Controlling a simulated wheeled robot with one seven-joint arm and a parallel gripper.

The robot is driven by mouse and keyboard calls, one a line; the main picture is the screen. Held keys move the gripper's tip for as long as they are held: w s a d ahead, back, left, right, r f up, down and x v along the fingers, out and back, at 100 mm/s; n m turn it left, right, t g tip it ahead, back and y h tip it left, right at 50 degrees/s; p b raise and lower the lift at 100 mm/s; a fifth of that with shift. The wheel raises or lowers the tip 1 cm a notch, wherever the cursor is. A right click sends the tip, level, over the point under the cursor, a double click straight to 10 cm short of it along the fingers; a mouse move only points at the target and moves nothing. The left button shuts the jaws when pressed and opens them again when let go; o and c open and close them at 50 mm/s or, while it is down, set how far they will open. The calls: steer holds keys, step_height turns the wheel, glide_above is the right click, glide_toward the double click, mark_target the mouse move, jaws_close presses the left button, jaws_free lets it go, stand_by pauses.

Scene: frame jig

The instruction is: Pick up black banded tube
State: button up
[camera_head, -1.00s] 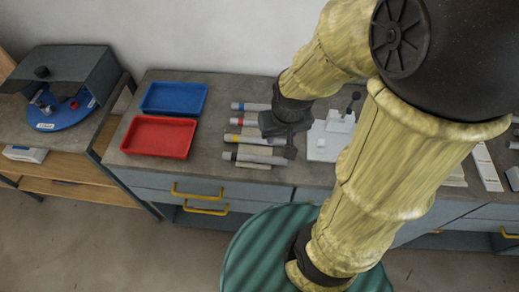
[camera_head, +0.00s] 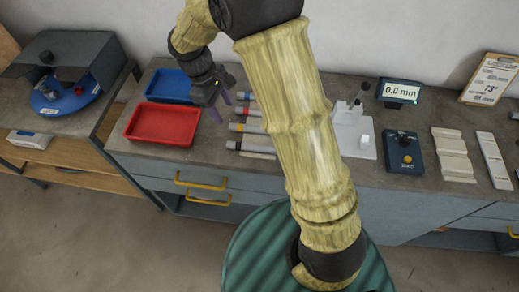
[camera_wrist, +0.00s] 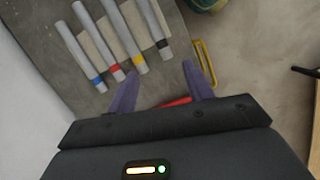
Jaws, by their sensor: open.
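The black banded tube (camera_head: 254,149) is a grey tube with a black band near its left end. It lies nearest the bench's front edge in a row of similar tubes; my arm hides its right end. In the wrist view the black banded tube (camera_wrist: 153,24) is the rightmost, its band toward my gripper. My gripper (camera_head: 220,106) is open and empty, above the bench between the trays and the tubes' banded ends. In the wrist view the purple fingers of my gripper (camera_wrist: 162,70) are apart, with the black band just beyond the gap between their tips.
Tubes with yellow (camera_head: 236,127), red (camera_head: 240,111) and blue (camera_head: 243,96) bands lie beside it on a pale rack. A red tray (camera_head: 162,141) and a blue tray (camera_head: 158,90) stand to the left. A white stand (camera_head: 358,142) is on the right.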

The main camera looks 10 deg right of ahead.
steer(key=a+n, duration=0.1)
steer(key=w+a+f+h, duration=0.1)
steer(key=a, duration=0.1)
steer(key=a+n, duration=0.1)
steer(key=shift+w+a+f+n+h, duration=0.3)
steer(key=shift+w+a, duration=0.05)
steer(key=p, duration=0.3)
glide_above(233, 143)
steer(key=a, duration=0.2)
steer(key=f, duration=1)
steer(key=shift+w+f, duration=0.2)
steer(key=shift+f, duration=0.05)
steer(key=shift+d+f, duration=0.1)
steer(key=shift+f, duration=0.35)
steer(key=shift+f+p, duration=0.1)
steer(key=shift+p, duration=0.2)
steer(key=shift+p+x, duration=1.3)
steer(key=shift+x, duration=1.2)
